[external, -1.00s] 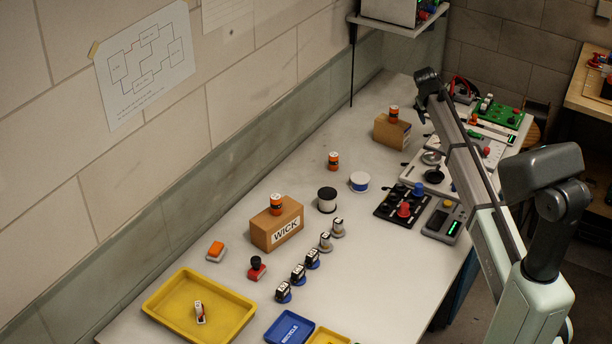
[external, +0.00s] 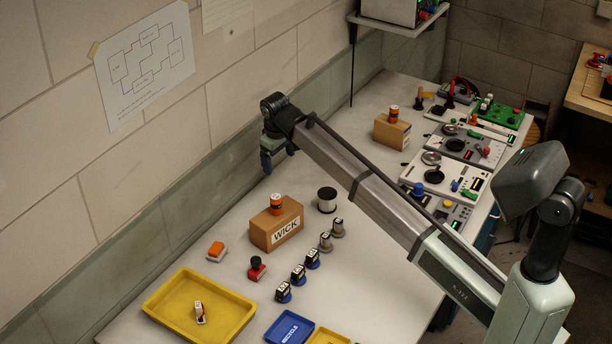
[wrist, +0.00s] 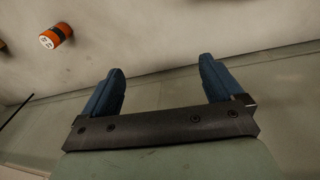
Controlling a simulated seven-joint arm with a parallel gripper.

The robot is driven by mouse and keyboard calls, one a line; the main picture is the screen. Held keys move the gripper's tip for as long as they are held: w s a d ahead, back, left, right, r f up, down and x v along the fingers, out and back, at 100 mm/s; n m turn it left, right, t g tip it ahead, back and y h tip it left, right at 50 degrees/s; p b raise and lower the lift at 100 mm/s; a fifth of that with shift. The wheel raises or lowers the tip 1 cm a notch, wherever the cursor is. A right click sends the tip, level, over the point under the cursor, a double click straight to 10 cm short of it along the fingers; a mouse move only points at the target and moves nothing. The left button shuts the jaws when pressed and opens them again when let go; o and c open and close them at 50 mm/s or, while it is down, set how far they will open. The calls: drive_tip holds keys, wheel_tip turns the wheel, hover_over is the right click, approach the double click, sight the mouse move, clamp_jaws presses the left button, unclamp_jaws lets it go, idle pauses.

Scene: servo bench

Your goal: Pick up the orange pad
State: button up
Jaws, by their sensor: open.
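The orange pad (external: 216,247) sits on a small white base on the bench, left of the WICK box, in the external view. It does not show in the wrist view. My gripper (external: 276,158) is above the back of the bench near the wall, up and to the right of the pad and apart from it. In the wrist view my gripper (wrist: 161,68) has its two blue fingers spread with nothing between them.
The WICK box (external: 275,226) with an orange can on top stands between my gripper and the pad. A red stamp (external: 257,270) and a yellow tray (external: 170,305) are near the pad. An orange can (wrist: 57,35) shows in the wrist view.

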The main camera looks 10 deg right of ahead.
drive_tip(key=s+a+n, duration=0.2)
drive_tip(key=s+a, duration=0.8)
drive_tip(key=a, duration=0.3)
drive_tip(key=n+g, duration=0.2)
approach(217, 246)
drive_tip(key=shift+y, duration=0.3)
drive_tip(key=f, duration=0.2)
drive_tip(key=d+f, duration=0.1)
drive_tip(key=f, duration=0.1)
drive_tip(key=shift+f, duration=0.2)
drive_tip(key=shift+a+f, duration=0.1)
drive_tip(key=shift+f, duration=1.35)
drive_tip(key=shift+a+f, duration=0.15)
drive_tip(key=shift+f, duration=1.3)
drive_tip(key=shift+c, duration=0.3)
drive_tip(key=c, duration=1.1)
